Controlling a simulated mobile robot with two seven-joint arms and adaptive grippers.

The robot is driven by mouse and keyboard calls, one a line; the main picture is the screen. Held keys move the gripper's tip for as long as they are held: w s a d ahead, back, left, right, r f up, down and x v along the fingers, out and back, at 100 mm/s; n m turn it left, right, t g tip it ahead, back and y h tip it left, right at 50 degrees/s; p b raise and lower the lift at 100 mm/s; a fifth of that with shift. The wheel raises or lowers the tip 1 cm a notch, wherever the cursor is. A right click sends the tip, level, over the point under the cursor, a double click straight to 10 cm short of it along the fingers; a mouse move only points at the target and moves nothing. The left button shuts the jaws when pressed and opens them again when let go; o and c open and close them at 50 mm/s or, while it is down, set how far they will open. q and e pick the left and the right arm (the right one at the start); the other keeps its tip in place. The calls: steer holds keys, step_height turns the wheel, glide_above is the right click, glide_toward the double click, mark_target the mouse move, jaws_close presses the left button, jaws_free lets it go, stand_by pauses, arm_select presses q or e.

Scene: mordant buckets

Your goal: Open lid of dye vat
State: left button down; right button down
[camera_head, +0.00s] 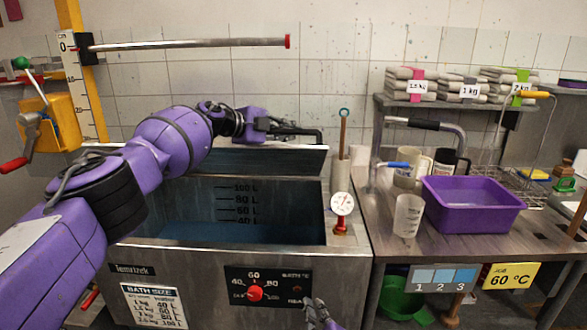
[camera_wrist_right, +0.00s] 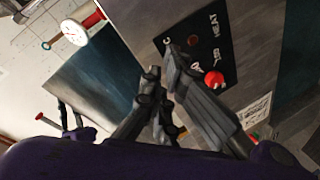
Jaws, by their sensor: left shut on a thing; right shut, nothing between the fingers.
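The steel dye vat (camera_head: 190,258) stands in front of me with its top open. Blue liquid (camera_head: 240,233) and litre marks show inside. Its dark lid (camera_head: 270,160) is raised at the back of the opening. My left gripper (camera_head: 272,127) is shut on the lid's black handle (camera_head: 306,133); the arm hides part of the lid's left side. My right gripper (camera_head: 318,312) is shut and empty, low in front of the vat's control panel (camera_head: 262,287). Its fingers also show in the right wrist view (camera_wrist_right: 158,85), near the red knob (camera_wrist_right: 213,78).
A dial thermometer (camera_head: 342,204) stands on the vat's right rim. To the right, a bench (camera_head: 455,240) holds a purple basin (camera_head: 472,203), a clear beaker (camera_head: 408,215) and jugs. A horizontal rod (camera_head: 190,44) juts out above the vat. Folded cloths (camera_head: 411,84) lie on the shelf.

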arm_select(q)
steer(key=shift+f, duration=0.1)
arm_select(e)
steer(key=w+a+r+n+t, duration=0.1)
steer(key=w+a+r+n, duration=0.25)
steer(key=r+n, duration=0.3)
steer(key=w+a+r+n+t+h, duration=0.1)
steer(key=w+a+r+n+t, duration=0.15)
steer(key=w+r+n, duration=0.4)
steer(key=w+a+r+n+t, duration=0.1)
steer(key=w+a+r+n, duration=0.15)
steer(key=r+n, duration=0.4)
steer(key=w+d+r+n+h, duration=0.1)
steer(key=w+r+n, duration=0.4)
steer(key=w, duration=0.7)
steer(key=shift+d+r+h, duration=0.15)
steer(key=shift+r+h, duration=0.25)
steer(key=shift+r, duration=0.05)
